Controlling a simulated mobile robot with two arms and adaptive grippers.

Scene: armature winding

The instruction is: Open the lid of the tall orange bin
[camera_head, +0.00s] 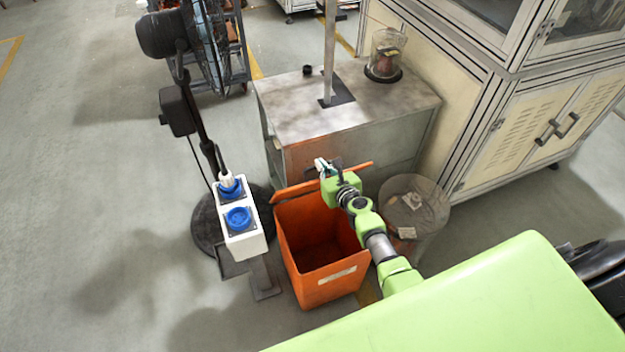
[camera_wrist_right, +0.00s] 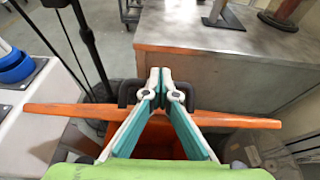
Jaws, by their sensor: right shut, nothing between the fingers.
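The tall orange bin (camera_head: 330,289) stands on the floor with its mouth uncovered, and its dark, empty-looking inside shows. Its orange lid (camera_head: 293,191) stands up at the back rim, seen nearly edge-on. In the right wrist view the lid (camera_wrist_right: 65,110) runs across the picture as a thin tilted bar. My right gripper (camera_head: 322,165) is over the back of the bin at the lid's upper edge. Its fingertips (camera_wrist_right: 160,74) are together with nothing between them and reach past the lid edge; whether they touch it I cannot tell. My left gripper is not in view.
A metal cabinet (camera_head: 350,105) stands close behind the lid. A transparent round bin (camera_head: 425,212) stands at the right. Open floor lies at far left.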

